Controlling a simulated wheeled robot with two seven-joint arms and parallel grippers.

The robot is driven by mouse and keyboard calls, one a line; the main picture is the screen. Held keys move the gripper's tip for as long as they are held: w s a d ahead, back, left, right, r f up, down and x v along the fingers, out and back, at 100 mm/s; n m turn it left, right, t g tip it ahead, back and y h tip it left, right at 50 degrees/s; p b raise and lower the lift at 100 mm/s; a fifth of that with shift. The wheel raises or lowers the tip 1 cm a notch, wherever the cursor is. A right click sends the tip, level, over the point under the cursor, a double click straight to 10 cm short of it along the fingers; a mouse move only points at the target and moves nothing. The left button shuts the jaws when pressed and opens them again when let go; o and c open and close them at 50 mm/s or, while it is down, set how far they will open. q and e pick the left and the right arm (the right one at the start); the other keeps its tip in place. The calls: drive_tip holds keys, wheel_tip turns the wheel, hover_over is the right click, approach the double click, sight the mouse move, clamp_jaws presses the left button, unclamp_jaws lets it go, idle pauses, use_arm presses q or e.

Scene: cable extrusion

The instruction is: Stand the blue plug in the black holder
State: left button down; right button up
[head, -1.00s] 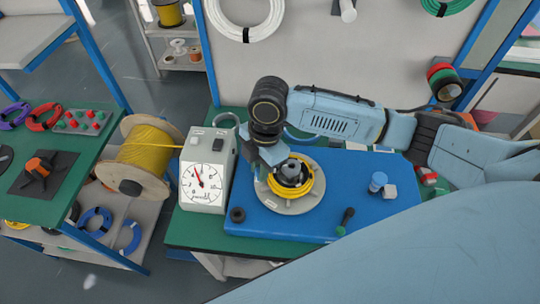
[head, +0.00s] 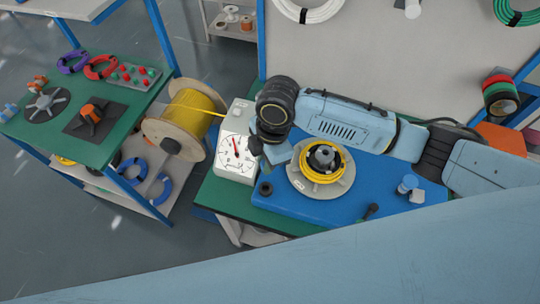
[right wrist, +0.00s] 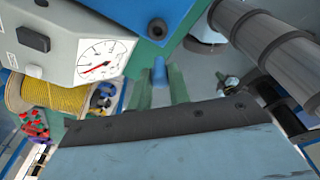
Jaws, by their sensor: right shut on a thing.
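The black holder (head: 265,188) is a small dark ring near the left front corner of the blue board (head: 290,204). It also shows at the top of the right wrist view (right wrist: 157,28). My right gripper (right wrist: 160,76) is shut, its green fingers on either side of a blue piece that I take for the blue plug (right wrist: 159,68). The plug is apart from the holder in that view. In the head view the right gripper (head: 279,154) hangs over the board's left part, behind the holder; its fingertips and the plug cannot be made out. My left gripper is not in view.
A grey reel with yellow cable (head: 321,162) sits just right of the gripper. A white dial gauge (head: 234,157) stands left of it. A blue cylinder (head: 407,184) and a white block (head: 417,196) are at the board's right. A wooden spool (head: 165,134) stands farther left.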

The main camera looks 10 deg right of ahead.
drive_tip(key=shift+f, duration=0.1)
idle(0.3)
drive_tip(key=shift+f+b, duration=2.75)
drive_tip(key=shift+f, duration=2.75)
drive_tip(key=shift+f, duration=0.45)
drive_tip(key=o, duration=0.8)
drive_tip(key=shift+r, duration=0.1)
